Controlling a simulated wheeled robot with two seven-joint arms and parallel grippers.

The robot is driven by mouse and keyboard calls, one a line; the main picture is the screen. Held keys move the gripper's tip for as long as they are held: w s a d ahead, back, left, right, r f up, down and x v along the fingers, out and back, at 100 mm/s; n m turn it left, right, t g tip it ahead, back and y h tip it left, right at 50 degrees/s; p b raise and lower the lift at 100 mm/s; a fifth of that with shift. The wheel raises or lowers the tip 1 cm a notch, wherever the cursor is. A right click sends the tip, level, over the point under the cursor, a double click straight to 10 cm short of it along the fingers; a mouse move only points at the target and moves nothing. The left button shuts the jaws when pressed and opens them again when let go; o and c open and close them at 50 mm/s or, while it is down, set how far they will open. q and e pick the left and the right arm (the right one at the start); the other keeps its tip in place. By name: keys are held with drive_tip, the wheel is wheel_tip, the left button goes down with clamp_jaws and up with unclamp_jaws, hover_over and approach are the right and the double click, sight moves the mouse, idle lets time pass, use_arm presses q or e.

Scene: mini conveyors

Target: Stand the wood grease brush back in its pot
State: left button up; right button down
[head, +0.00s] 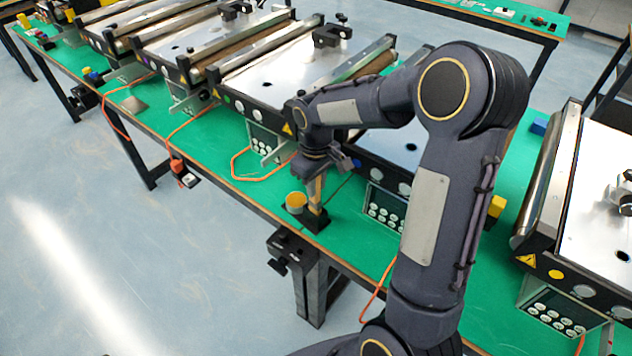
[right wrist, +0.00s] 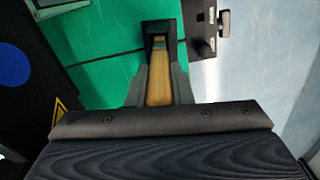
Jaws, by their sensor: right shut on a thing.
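The wood grease brush (head: 314,191) is upright between the fingers of my right gripper (head: 316,174), which is shut on it. In the right wrist view the brush (right wrist: 159,88) runs away from between the fingertips of the right gripper (right wrist: 160,80). Its lower end meets a small black square pot (head: 318,222) on the green bench top near the front edge. The pot also shows in the right wrist view (right wrist: 172,29). I cannot tell how deep the brush's end is in the pot. My left gripper is not in view.
A small tin with orange-yellow content (head: 296,199) stands just left of the pot. Mini conveyors (head: 290,70) line the green bench (head: 350,235) behind and to the right. An orange cable (head: 240,172) lies to the left. A black clamp (head: 285,249) is at the bench edge.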

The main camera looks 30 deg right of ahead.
drive_tip(key=shift+f+b, duration=0.6)
drive_tip(key=shift+f, duration=0.3)
drive_tip(key=c, duration=0.6)
unclamp_jaws()
drive_tip(key=shift+c, duration=0.2)
drive_tip(key=shift+r, duration=0.1)
drive_tip(key=shift+r+p, duration=3.15)
drive_tip(key=shift+r, duration=0.85)
